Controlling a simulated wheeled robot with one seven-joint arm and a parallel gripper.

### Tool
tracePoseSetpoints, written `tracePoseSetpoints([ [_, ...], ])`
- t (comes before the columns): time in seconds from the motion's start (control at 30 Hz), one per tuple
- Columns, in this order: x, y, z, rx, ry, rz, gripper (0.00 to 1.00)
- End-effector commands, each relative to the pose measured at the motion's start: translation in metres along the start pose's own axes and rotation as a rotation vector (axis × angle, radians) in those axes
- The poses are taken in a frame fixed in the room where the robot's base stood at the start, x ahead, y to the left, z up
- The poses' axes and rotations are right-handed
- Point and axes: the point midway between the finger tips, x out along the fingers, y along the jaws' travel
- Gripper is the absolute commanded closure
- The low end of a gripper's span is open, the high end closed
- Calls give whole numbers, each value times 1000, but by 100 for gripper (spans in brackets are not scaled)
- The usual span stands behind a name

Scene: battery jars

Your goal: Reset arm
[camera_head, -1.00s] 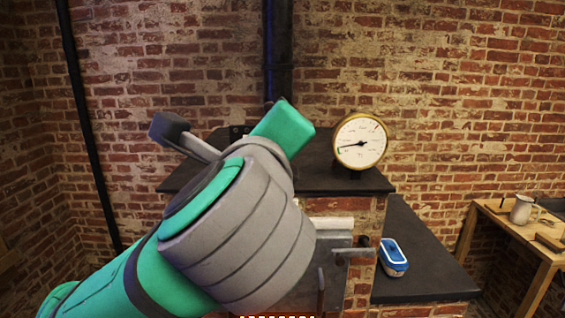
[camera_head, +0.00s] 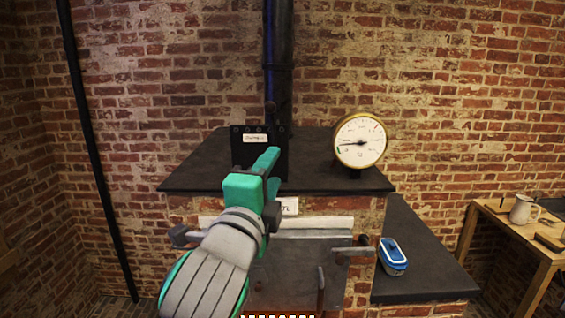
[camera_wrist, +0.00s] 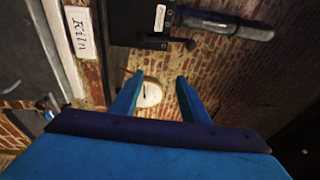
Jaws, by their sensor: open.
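My gripper (camera_wrist: 158,77) is open and empty. In the wrist view its two fingers stand apart, with the round gauge (camera_wrist: 149,93) seen beyond and between them. In the head view my green and grey arm reaches up in front of the brick kiln, and the green gripper (camera_head: 265,163) overlaps the black labelled plate (camera_head: 247,140) on the kiln top. From this view I cannot tell how far it is from the plate. The head view shows the brass-rimmed gauge (camera_head: 360,139) at the right of the kiln top.
The kiln has a grey metal door (camera_head: 300,265) with projecting handles, partly hidden by my arm. A "Kiln" label (camera_wrist: 82,33) shows in the wrist view. A blue-and-white container (camera_head: 393,256) sits on the lower dark ledge (camera_head: 425,265). A wooden table (camera_head: 500,222) with a jug (camera_head: 523,209) stands right.

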Motion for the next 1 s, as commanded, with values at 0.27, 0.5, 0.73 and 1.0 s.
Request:
tracePoseSetpoints([
  [0.27,8,66,0,-335,30,-50,59],
  [0.5,4,128,0,-597,20,-81,59],
  [0.73,-10,193,-3,-824,-13,-101,59],
  [1.0,-41,272,-12,-1052,-78,-113,59],
])
